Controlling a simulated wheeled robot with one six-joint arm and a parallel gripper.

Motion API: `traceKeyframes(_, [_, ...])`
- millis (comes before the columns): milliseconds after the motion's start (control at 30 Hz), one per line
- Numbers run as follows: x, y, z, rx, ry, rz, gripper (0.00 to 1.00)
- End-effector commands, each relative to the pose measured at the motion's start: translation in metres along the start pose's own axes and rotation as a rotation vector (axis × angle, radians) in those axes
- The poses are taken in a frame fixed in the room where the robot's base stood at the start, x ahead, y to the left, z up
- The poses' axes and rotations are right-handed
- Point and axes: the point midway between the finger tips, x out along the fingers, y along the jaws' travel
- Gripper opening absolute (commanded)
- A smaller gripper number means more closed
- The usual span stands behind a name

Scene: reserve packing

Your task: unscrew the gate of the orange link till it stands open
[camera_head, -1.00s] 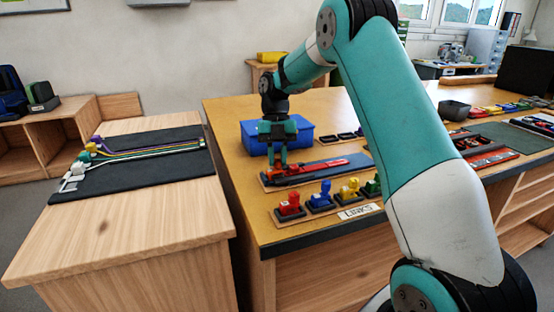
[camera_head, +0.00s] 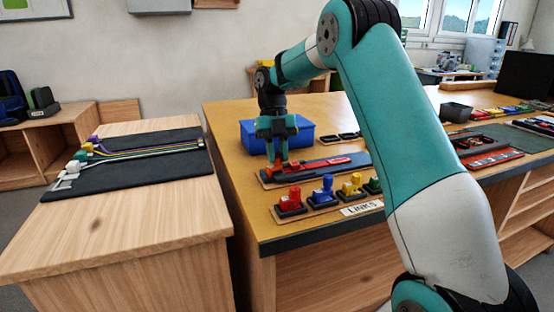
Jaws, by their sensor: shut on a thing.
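The orange link (camera_head: 270,173) lies at the left end of a dark board (camera_head: 308,167) on the yellow-topped table, and only a small part of it shows. My gripper (camera_head: 278,160) points straight down over the link, with its fingers low around the link's upper part. It is shut on a part of the orange link. Whether that part is the gate, and how far the gate stands open, is too small to tell and partly hidden by the fingers.
A blue bin (camera_head: 300,134) stands just behind my gripper. A red item (camera_head: 325,161) lies right on the board. A wooden bench (camera_head: 130,225) with straps stands left.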

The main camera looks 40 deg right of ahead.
Motion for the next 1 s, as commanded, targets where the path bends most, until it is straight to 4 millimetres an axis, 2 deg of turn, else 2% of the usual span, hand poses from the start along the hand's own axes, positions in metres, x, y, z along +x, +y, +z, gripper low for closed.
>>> traceKeyframes(1000, [0.0021, 0.0002, 0.0007, -0.195, 0.000, -0.081, 0.00])
